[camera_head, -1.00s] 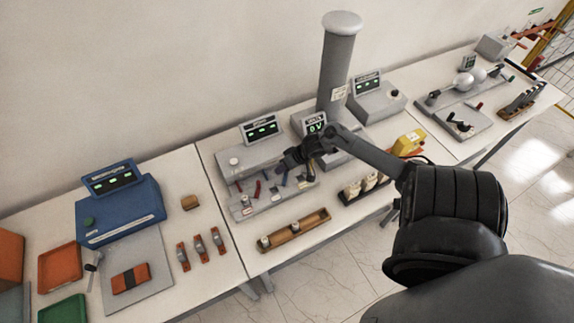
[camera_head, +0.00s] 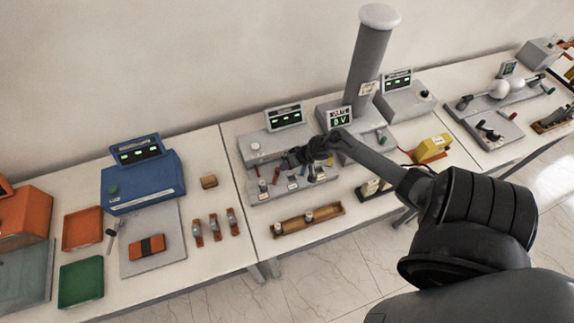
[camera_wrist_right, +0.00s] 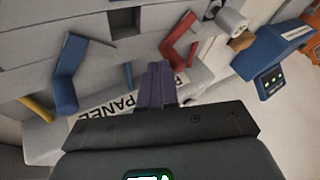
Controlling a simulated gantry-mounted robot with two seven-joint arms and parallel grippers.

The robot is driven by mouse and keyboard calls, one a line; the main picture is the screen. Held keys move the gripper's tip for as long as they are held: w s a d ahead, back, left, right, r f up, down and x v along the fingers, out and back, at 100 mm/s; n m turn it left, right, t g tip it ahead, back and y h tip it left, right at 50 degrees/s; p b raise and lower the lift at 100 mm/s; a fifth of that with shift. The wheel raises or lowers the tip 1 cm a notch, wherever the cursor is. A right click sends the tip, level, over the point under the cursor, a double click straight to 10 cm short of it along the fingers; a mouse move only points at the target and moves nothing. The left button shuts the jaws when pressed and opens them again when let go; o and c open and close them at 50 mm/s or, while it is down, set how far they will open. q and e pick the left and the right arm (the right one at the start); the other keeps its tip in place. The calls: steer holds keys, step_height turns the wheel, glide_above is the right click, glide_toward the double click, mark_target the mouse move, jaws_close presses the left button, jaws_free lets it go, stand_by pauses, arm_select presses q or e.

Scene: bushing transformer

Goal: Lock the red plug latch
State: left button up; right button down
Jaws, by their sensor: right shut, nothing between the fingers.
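The latch panel (camera_head: 262,197) is a grey block on the middle table with several coloured levers. A red latch (camera_wrist_right: 177,50) shows in the right wrist view as a bent lever just right of my right gripper's fingertips; I cannot tell whether they touch. Red levers also show in the head view (camera_head: 276,175), left of my gripper. My right gripper (camera_wrist_right: 158,75) is shut and empty, low over the panel; it also shows in the head view (camera_head: 290,160). A blue lever (camera_wrist_right: 67,78) is to the left in the wrist view. My left gripper is out of view.
A grey meter box (camera_head: 265,147) stands behind the panel, and a tall grey bushing column (camera_head: 368,65) stands to its right. A brown wooden tray (camera_head: 290,226) lies in front. A blue device (camera_head: 150,185) is on the left table. My right forearm crosses above the table's right part.

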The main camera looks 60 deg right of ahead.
steer(key=shift+w+d+n+y+b, duration=0.15)
steer(key=shift+w+n+y+b, duration=0.25)
steer(key=shift+n, duration=0.3)
steer(key=shift+w, duration=0.15)
steer(key=shift+w+d+n+g+y+b, duration=0.1)
steer(key=shift+w+n+g+y+b, duration=0.3)
steer(key=shift+n, duration=0.3)
steer(key=shift+w+n+g+y+b, duration=0.2)
steer(key=shift+w+n+y+b, duration=0.25)
steer(key=shift+n+b, duration=0.2)
steer(key=shift+w, duration=0.2)
steer(key=shift+w+a, duration=0.3)
steer(key=shift+w, duration=0.3)
steer(key=shift+s+p, duration=0.1)
steer(key=shift+p, duration=0.35)
steer(key=shift+s+a+r+p, duration=0.1)
steer(key=shift+s+p, duration=0.15)
steer(key=shift+p, duration=0.1)
steer(key=shift+s+a+p, duration=0.15)
steer(key=shift+s+p, duration=0.25)
steer(key=shift+p, duration=0.05)
